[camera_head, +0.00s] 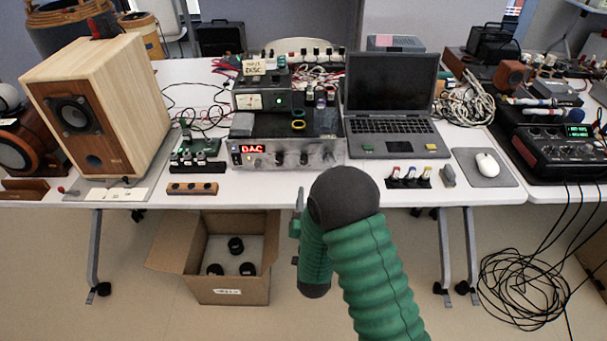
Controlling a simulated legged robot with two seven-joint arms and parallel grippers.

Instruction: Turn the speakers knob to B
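My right arm, green with a dark joint, comes in from the bottom. My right gripper (297,212) shows only as a thin grey and green part left of the dark joint, below and apart from the panel. Its opening cannot be made out. My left gripper is not in view.
A wooden speaker (101,107) stands left on the white table (222,193). A meter unit (262,99) sits on the amplifier. A laptop (390,90) and mouse (487,165) are to the right. An open cardboard box (236,290) is on the floor below. Cables (525,290) lie at right.

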